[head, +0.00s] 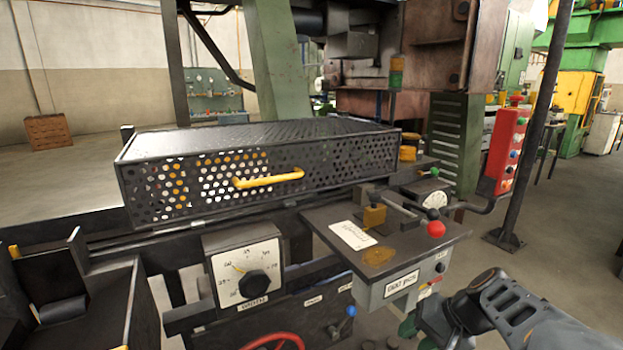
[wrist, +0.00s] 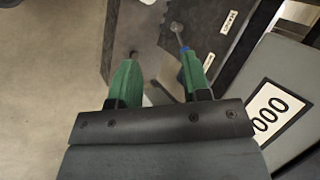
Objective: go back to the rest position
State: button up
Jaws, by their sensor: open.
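My gripper (wrist: 162,75) shows in the wrist view with its two green fingers apart and nothing between them. It is near the machine's dark side, where a blue-tipped lever (wrist: 180,42) shows just past the right finger. In the head view my gripper (head: 408,328) is at the lower right, partly cut off by the frame's bottom edge. It is below and in front of the grey control box (head: 405,288), apart from the red-knobbed lever (head: 436,229) above.
A perforated guard with a yellow handle (head: 268,178) is closed over the machine. A width dial (head: 247,268) and red handwheel (head: 273,341) are at the front. A red button panel (head: 502,150) hangs at the right by a dark post (head: 535,120). Open floor (head: 560,230) lies to the right.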

jog(key=s+a+r+n+h+p, duration=0.2)
jog(key=s+r+h+p, duration=0.1)
jog(key=r+p, duration=0.3)
jog(key=s+a+r+n+h+p, duration=0.2)
jog(key=s+r+n+h+p, duration=0.1)
jog(key=r+p, duration=0.4)
notch_tip(320, 180, up, 2)
jog(key=shift+s+a+r+t, duration=0.1)
jog(key=shift+s+a+t, duration=0.15)
jog(key=shift+s+t, duration=0.2)
jog(key=shift+c, duration=0.3)
